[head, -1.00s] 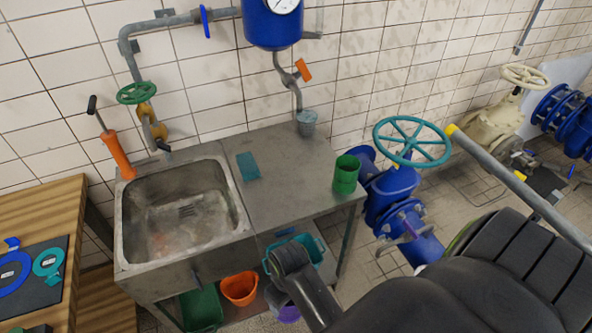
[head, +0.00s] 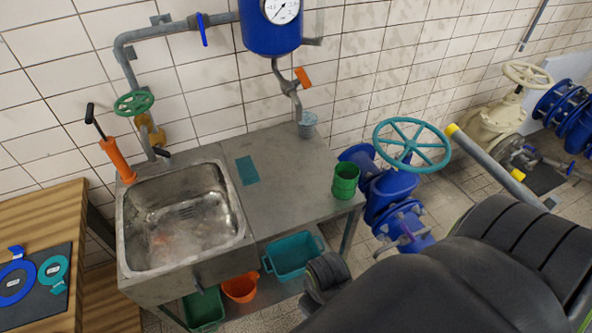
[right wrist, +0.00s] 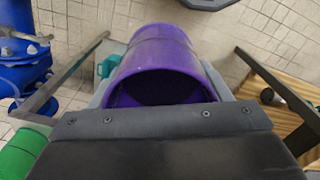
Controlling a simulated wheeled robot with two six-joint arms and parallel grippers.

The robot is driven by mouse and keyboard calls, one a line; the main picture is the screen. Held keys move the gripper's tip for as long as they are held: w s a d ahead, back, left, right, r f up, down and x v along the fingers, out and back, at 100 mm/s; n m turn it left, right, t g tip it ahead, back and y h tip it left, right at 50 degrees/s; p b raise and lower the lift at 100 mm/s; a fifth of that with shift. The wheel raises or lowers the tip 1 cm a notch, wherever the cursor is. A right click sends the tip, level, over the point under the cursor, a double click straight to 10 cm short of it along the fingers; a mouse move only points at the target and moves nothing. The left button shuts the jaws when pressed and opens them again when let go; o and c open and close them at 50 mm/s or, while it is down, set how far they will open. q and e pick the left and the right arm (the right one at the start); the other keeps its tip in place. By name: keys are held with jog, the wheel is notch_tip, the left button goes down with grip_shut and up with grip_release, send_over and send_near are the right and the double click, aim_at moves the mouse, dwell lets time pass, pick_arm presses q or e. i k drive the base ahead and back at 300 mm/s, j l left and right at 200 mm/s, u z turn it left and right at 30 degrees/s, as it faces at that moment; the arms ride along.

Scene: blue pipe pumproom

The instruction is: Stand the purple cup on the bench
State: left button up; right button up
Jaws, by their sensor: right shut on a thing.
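The purple cup (right wrist: 160,52) fills the upper middle of the right wrist view, with its open rim toward the camera. My right gripper (right wrist: 160,85) is shut on it, with grey finger parts at both its sides. In the head view my dark right arm hides the cup and the gripper. The bench (head: 295,190) is a grey steel top with a sink set in its left part. My left gripper is not in view.
A green cup (head: 345,180) stands at the bench's right end. A teal flat pad (head: 247,170) lies beside the sink (head: 185,220), and a small grey bucket (head: 307,124) is at the back. A teal tub (head: 291,258) and an orange bucket (head: 240,288) sit below. The middle of the top is clear.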

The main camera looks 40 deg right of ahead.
aim_at(298, 191)
jog(key=i+l, duration=0.6)
jog(key=l, duration=0.25)
